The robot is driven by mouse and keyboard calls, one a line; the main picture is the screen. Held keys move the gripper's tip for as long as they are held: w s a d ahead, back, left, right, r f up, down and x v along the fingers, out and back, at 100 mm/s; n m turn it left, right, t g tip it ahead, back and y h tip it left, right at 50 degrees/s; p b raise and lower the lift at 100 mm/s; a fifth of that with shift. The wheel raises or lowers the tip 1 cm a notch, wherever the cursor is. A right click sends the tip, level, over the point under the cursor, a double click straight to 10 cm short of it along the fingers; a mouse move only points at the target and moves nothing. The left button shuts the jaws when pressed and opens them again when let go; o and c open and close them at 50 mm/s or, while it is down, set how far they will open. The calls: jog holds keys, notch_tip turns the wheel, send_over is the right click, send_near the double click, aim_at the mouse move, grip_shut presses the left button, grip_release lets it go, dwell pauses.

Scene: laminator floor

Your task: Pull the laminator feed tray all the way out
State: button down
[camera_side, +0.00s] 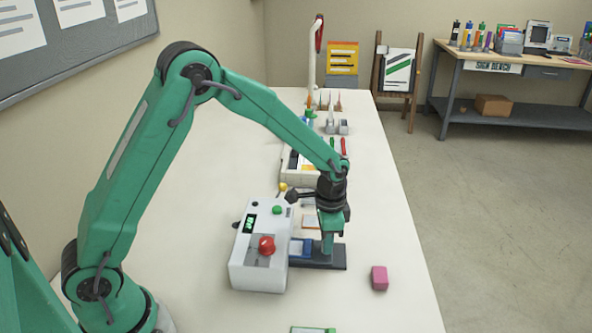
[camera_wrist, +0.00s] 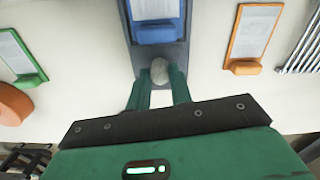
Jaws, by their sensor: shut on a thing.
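The laminator (camera_side: 258,262) is a white box with a red button and a lit green display, standing on the bench in the side view. Its dark grey feed tray (camera_side: 337,257) sticks out from the box's right side and carries a blue-framed piece (camera_side: 300,248). In the wrist view the tray (camera_wrist: 183,55) and the blue piece (camera_wrist: 155,33) run up out of the picture. My gripper (camera_side: 327,252) points down over the tray's outer end. In the wrist view its fingers (camera_wrist: 160,76) are shut on a rounded grey knob (camera_wrist: 159,69) at the tray's end.
A pink block (camera_side: 379,278) lies right of the tray, near the bench edge. An orange-framed card (camera_wrist: 254,35) and a green-framed card (camera_wrist: 22,55) lie on either side of the tray. Another white device (camera_side: 300,168) stands behind. The bench between tray and pink block is bare.

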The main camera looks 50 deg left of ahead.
jog(key=shift+w+d, duration=1.7)
jog(key=shift+w, duration=0.1)
jog(key=c, duration=1.3)
grip_release()
jog(key=shift+o, duration=0.2)
jog(key=shift+s, duration=0.1)
jog(key=shift+r, duration=0.1)
notch_tip(320, 180, up, 8)
